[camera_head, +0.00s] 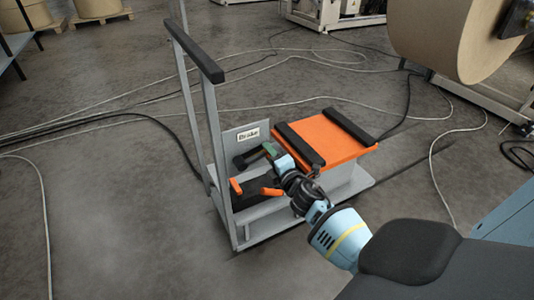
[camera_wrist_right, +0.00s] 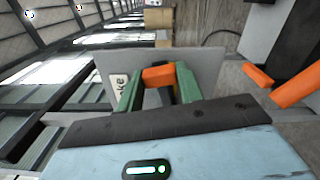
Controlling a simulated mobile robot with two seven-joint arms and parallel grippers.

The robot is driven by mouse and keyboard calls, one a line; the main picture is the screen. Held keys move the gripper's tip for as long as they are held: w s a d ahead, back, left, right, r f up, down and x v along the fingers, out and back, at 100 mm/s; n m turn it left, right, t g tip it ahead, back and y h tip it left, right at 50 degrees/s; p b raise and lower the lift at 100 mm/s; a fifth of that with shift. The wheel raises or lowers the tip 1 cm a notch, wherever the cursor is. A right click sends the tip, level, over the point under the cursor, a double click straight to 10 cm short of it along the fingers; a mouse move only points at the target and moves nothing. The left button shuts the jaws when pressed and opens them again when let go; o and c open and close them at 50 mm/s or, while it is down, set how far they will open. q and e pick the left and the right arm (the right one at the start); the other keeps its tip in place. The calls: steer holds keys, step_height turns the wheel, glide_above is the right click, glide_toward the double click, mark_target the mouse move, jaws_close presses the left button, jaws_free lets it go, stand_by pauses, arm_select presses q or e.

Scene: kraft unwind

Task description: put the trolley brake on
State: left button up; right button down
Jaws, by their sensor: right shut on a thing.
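The grey trolley (camera_head: 208,130) stands on the floor with its upright push frame at the left. A plate with a "Brake" label (camera_head: 249,134) is fixed low on it. My right gripper (camera_head: 266,152) reaches in from the right, just in front of this plate. In the right wrist view its green fingers (camera_wrist_right: 158,84) are shut on an orange handle (camera_wrist_right: 157,75) in front of the labelled plate (camera_wrist_right: 203,62). The handle's lower part is hidden by the gripper. My left gripper is not in view.
Two other orange pieces, a left one (camera_head: 236,186) and a right one (camera_head: 271,191), are low on the trolley. An orange deck (camera_head: 345,150) with black bars is close to my right wrist. Cables cross the floor. A large brown roll (camera_head: 440,35) is at upper right.

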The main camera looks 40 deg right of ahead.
steer(key=shift+f+m+b, duration=0.5)
steer(key=shift+f+m, duration=0.45)
steer(key=shift+m, duration=0.25)
steer(key=c, duration=0.9)
jaws_free()
steer(key=p+v, duration=0.1)
steer(key=v, duration=0.7)
steer(key=shift+f, duration=0.1)
